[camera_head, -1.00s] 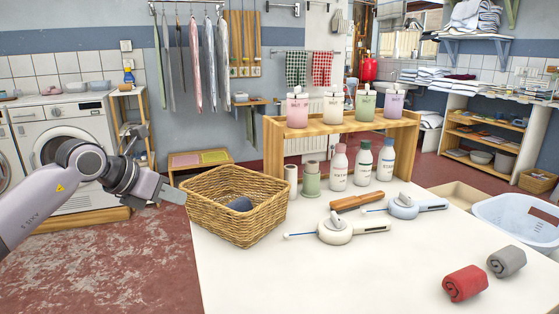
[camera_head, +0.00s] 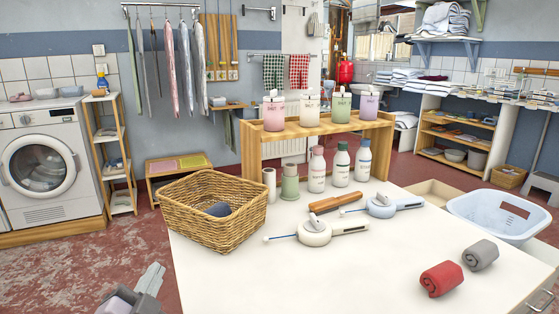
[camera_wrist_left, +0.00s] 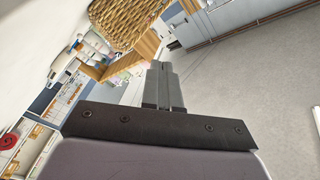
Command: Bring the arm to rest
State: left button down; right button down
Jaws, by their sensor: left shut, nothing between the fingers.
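My left gripper (camera_head: 152,278) is low at the left front in the head view, beside the white table's left edge and apart from it. In the left wrist view its fingers (camera_wrist_left: 162,75) are together, with nothing between them. My right gripper does not show in any view. The wicker basket (camera_head: 205,232) stands at the left end of the white table (camera_head: 330,275), up and to the right of my left gripper. A dark rolled cloth (camera_head: 218,209) lies in the basket.
A red roll (camera_head: 441,279) and a grey roll (camera_head: 481,254) lie at the table's right. A washing machine (camera_head: 45,170) stands at the left. Red floor (camera_head: 70,275) is clear left of the table.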

pick_arm(q)
jog(key=s+a+f+n+g+y, duration=0.25)
jog(key=s+f+n+g, duration=0.35)
jog(key=s+f+g, duration=0.5)
jog(key=s+d+f+n+g+h, duration=0.1)
jog(key=s+f+g, duration=0.1)
jog(key=s+f, duration=0.45)
jog(key=s+f+n+g+h, duration=0.1)
jog(key=s+f+g+h, duration=0.15)
jog(key=s, duration=0.65)
jog(key=w+d+f+t+h, duration=0.1)
jog(key=w+d+f+t, duration=0.3)
jog(key=w+f+t, duration=0.3)
notch_tip(320, 180, up, 12)
jog(key=p, duration=1.5)
jog(key=shift+s+a+r, duration=0.25)
jog(key=shift+a, duration=0.2)
